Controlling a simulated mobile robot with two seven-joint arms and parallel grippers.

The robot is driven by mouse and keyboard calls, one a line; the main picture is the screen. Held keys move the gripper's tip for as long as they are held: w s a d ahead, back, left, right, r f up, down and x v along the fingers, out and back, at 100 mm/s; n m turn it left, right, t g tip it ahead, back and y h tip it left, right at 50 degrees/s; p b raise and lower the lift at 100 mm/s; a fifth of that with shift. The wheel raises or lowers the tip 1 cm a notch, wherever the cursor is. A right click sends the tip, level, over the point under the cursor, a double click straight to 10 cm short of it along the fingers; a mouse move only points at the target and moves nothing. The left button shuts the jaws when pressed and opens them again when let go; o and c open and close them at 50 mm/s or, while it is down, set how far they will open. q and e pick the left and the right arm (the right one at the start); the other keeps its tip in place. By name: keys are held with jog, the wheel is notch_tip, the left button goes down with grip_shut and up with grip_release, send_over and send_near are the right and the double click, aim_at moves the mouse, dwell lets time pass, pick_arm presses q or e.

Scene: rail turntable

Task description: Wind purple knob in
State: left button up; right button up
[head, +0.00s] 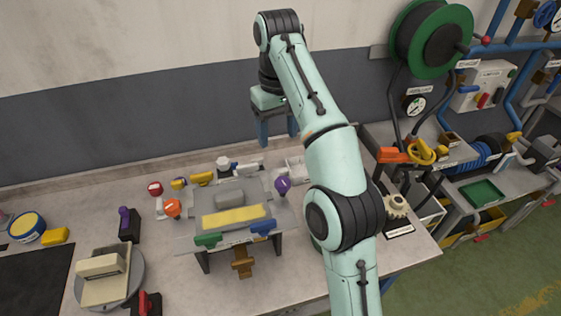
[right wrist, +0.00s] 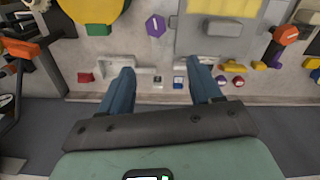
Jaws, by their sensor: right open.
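The purple knob (head: 282,185) sits at the right end of a grey fixture (head: 289,217) on the workbench. It also shows in the right wrist view (right wrist: 155,26), near the top centre, with a pale mark on its face. My right gripper (head: 278,138) is open, its blue fingers pointing down, beyond the knob towards the wall and above the bench. In the right wrist view its fingers (right wrist: 161,70) are spread with nothing between them, and the knob lies beyond the tips. My left gripper is not in view.
On the fixture are a yellow bar (head: 234,216), a green block (head: 208,240) and a blue block (head: 263,228). An orange knob (head: 173,208) stands at its left. A turntable (head: 133,276) is at front left. A green hose reel (head: 432,40) hangs at upper right.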

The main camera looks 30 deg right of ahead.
aim_at(283, 181)
jog(key=f, duration=0.4)
jog(key=s+f, duration=0.1)
jog(key=f, duration=0.9)
jog(key=shift+s+d, duration=0.25)
jog(key=shift+s, duration=0.1)
jog(key=c, duration=1)
